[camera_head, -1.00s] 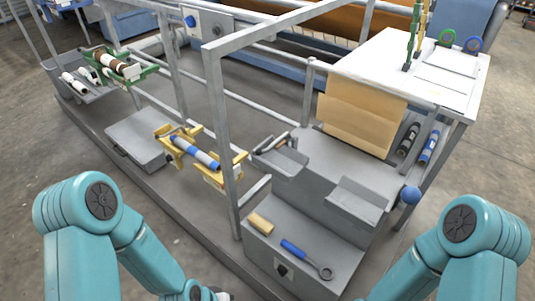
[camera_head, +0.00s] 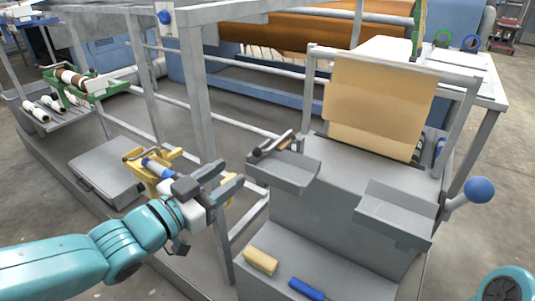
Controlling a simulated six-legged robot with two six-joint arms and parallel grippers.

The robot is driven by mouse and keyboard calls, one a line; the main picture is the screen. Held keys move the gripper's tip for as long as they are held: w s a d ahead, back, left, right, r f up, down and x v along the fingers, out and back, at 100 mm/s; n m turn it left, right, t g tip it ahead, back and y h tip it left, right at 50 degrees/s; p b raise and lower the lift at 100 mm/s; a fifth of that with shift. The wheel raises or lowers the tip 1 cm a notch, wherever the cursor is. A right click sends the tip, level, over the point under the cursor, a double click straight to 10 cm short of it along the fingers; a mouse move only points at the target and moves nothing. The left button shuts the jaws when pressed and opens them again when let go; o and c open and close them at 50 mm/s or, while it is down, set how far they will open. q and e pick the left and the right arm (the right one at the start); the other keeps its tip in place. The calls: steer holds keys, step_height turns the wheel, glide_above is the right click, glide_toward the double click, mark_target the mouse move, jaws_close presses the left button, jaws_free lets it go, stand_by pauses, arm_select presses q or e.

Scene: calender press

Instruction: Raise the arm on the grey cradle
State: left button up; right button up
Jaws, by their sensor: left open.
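A grey stand with two open trays is at the centre right; its left tray (camera_head: 285,172) has a short dark lever-like piece (camera_head: 272,143) lying over its back edge. I cannot tell surely whether this is the cradle's arm. My left gripper (camera_head: 232,175) is open and empty, left of that tray and apart from it in the picture. It partly hides the yellow cradle (camera_head: 140,172) holding a blue and white roll (camera_head: 156,167). My right gripper is out of view; only a teal bit of my right arm shows at the lower right.
A blue ball handle (camera_head: 480,190) sticks out beside the right tray (camera_head: 395,212). A grey upright post (camera_head: 203,110) stands just behind my left gripper. A green cradle (camera_head: 88,90) is at the far left.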

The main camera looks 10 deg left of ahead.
mark_target(266, 150)
arm_select(q)
steer(key=b+x, duration=0.1)
steer(key=x, duration=1.1)
steer(key=shift+w+d, duration=0.15)
steer(key=shift+w, duration=0.05)
jaws_close()
